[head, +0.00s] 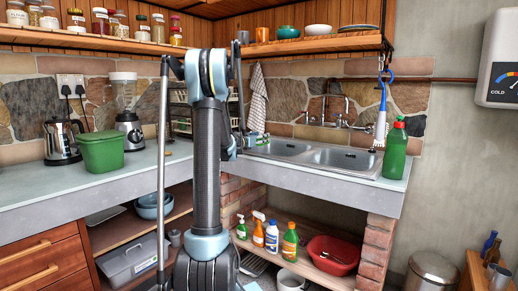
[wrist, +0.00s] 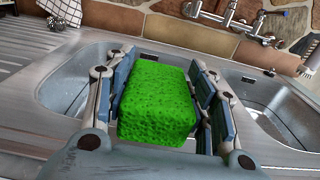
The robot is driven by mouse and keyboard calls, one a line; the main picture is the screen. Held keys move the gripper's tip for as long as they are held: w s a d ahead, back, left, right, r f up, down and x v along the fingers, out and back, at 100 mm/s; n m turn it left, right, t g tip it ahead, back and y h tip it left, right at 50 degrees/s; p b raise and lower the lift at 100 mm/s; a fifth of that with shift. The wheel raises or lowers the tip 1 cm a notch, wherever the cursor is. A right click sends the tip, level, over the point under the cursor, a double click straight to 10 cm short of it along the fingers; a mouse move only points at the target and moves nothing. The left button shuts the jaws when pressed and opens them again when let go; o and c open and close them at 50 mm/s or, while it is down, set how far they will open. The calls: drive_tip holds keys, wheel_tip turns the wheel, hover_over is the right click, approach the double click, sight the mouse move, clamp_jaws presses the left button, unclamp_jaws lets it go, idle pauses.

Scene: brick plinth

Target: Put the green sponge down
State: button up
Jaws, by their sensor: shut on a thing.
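The green sponge (wrist: 158,108) is a bright, porous block in the middle of the wrist view. My gripper (wrist: 165,98) is shut on it, with a finger against its left and right sides. Behind and below the sponge in that view lies the steel double sink, with its left basin (wrist: 75,82) and right basin (wrist: 280,105). I cannot tell how high the sponge is above the sink.
In the head view the sink (head: 352,158) is set in the counter by the wall tap (head: 340,122). A green bottle (head: 395,150) stands at its right. A green tub (head: 101,151), a kettle (head: 62,141) and a blender (head: 128,118) are on the left counter. A shelf (head: 310,42) runs above.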

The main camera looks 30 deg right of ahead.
drive_tip(key=shift+f, duration=2.1)
drive_tip(key=shift+s+f, duration=0.1)
drive_tip(key=shift+f, duration=0.3)
drive_tip(key=o, duration=0.9)
drive_tip(key=shift+o, duration=0.2)
drive_tip(key=shift+r, duration=0.15)
